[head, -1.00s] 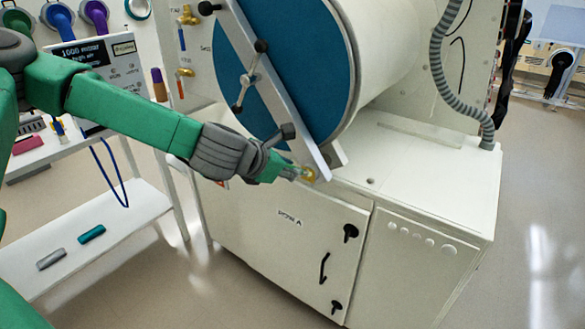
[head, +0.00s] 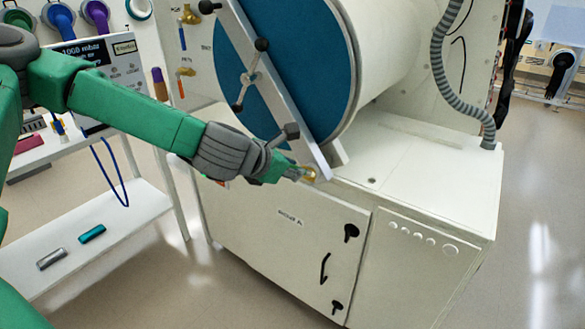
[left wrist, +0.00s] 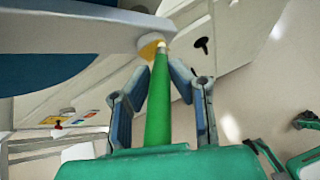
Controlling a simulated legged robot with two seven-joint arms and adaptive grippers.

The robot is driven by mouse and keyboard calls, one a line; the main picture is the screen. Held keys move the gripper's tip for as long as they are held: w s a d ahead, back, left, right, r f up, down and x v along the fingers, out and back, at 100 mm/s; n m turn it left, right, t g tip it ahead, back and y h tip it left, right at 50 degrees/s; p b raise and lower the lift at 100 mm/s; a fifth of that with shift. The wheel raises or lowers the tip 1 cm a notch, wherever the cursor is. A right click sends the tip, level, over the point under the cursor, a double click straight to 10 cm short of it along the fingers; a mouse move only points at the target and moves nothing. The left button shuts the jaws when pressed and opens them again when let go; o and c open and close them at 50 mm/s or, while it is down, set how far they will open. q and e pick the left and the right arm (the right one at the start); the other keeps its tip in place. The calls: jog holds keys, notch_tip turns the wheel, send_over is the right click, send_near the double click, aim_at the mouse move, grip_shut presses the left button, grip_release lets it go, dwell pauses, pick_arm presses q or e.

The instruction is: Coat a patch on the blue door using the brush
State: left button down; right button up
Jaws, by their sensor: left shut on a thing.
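The blue door (head: 305,70) is a large round disc on the end of a white cylinder, with a pale diagonal bar (head: 267,85) across it. It also shows at the left of the left wrist view (left wrist: 40,78). My left gripper (head: 297,173) is by the bar's lower end, below the door. In the left wrist view its fingers (left wrist: 161,72) are closed around the brush (left wrist: 158,100), a green stick with a pale tip. The tip overlaps a yellow part near the bar's end; contact cannot be told. No coated patch is discernible.
A white cabinet (head: 275,230) with black handles stands under the cylinder. A white shelf (head: 125,220) at left holds a teal block (head: 92,234) and a grey block (head: 52,258). A grey ribbed hose (head: 440,75) hangs at right. Floor at far right is clear.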

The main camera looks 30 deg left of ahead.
pick_arm(q)
jog(key=shift+d+b, duration=0.2)
jog(key=shift+b, duration=0.1)
jog(key=shift+a+r+p, duration=0.1)
jog(key=shift+a+p, duration=0.2)
jog(key=shift+a, duration=0.25)
jog(key=shift+d+b, duration=0.35)
jog(key=shift+d, duration=0.2)
jog(key=shift+a+p, duration=0.3)
jog(key=shift+a, duration=0.2)
jog(key=shift+w+a, duration=0.1)
jog(key=shift+a, duration=0.05)
dwell(1.0)
